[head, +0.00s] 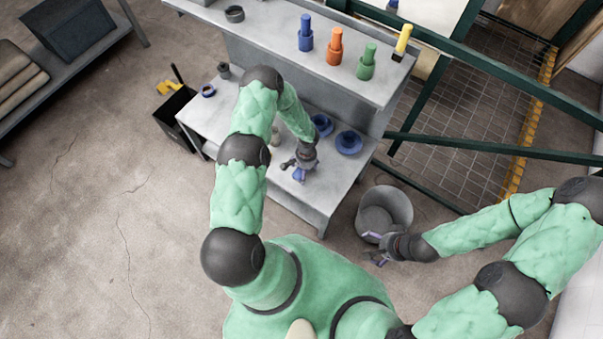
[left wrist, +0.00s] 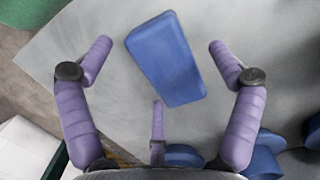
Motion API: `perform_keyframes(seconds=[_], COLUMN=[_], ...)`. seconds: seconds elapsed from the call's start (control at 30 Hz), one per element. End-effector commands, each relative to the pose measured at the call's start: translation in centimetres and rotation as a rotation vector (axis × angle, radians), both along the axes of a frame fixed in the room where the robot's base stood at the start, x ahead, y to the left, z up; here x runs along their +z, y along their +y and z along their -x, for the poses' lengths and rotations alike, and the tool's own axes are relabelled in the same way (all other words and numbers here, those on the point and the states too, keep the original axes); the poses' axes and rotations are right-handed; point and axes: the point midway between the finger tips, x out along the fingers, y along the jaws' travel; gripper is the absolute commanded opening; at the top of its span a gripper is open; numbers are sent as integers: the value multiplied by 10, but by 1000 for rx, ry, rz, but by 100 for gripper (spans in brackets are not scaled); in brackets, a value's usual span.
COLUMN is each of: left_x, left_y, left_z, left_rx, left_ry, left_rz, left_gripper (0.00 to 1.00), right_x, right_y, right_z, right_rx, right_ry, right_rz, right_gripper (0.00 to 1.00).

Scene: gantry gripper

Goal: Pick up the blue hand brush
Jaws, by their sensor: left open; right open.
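The blue hand brush (left wrist: 163,62) shows as a blue block on the grey bench top in the left wrist view. In the head view a small blue part (head: 299,174) of it shows beside my left gripper (head: 300,164). In the left wrist view my left gripper (left wrist: 159,47) is open, with its purple fingers apart on either side of the brush. I see no finger touching the brush. My right gripper (head: 377,254) is open and empty, low beside the grey bin.
Blue round dishes (head: 348,142) sit on the bench (head: 325,192) behind my left gripper. Blue (head: 305,35), orange (head: 334,48) and green (head: 366,63) items and a yellow-topped one (head: 403,40) stand on the upper shelf. A grey bin (head: 400,203) stands right of the bench.

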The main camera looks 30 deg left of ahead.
Motion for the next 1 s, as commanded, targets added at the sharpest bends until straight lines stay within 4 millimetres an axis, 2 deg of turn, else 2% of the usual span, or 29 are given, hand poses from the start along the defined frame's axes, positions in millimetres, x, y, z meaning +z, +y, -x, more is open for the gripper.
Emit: perform_keyframes(seconds=[0.03,0.17,1.0], left_x=[-8,-14,-17], left_y=[1,0,1], left_z=[0,1,1], left_rx=[1,1,1], left_ry=[-1,-1,-2], left_rz=[0,-1,-1], left_gripper=[91,91,91], right_x=[-4,-5,-11], right_y=[0,0,0], right_z=[0,0,0], right_rx=[0,0,0], right_ry=[0,0,0], right_rz=[0,0,0], right_gripper=[85,85,85])
